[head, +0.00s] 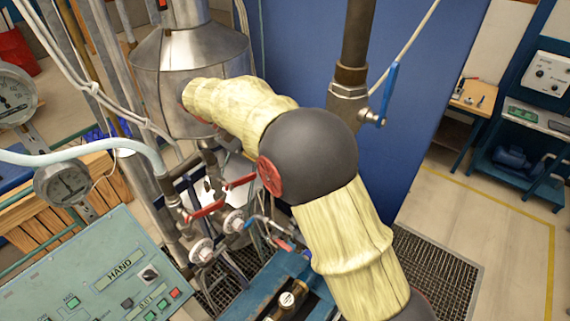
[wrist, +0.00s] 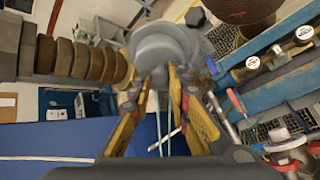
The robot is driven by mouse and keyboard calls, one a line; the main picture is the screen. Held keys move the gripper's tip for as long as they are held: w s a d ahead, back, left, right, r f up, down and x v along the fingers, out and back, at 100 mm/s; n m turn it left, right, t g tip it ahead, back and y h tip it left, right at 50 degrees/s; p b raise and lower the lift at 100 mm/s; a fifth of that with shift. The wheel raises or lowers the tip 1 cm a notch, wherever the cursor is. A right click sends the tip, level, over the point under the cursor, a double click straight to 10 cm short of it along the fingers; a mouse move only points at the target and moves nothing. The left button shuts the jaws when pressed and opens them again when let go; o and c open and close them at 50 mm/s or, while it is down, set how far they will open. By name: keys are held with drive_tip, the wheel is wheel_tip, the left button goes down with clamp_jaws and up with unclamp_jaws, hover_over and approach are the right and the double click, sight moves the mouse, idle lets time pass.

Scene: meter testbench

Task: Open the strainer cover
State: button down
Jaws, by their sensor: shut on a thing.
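In the wrist view, my gripper (wrist: 164,78) has its two yellow-sided fingers closed around a grey round part (wrist: 160,48). It looks like the strainer cover, seen close up, with its near end between the fingertips. What it sits on is hidden, so I cannot tell whether it is seated or loose. In the head view I cannot make out the gripper or the cover.
The blue bench in the wrist view (wrist: 282,70) carries brass fittings. In the head view, red-handled valves (head: 205,210), a green control panel (head: 95,275) and a metal vessel (head: 190,55) stand left. A blue-handled valve (head: 385,95) is behind. Floor is clear right.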

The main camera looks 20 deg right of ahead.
drive_tip(key=shift+w+a+f, duration=0.15)
drive_tip(key=shift+w+f, duration=0.05)
drive_tip(key=shift+w, duration=0.05)
drive_tip(key=shift+g+h, duration=0.3)
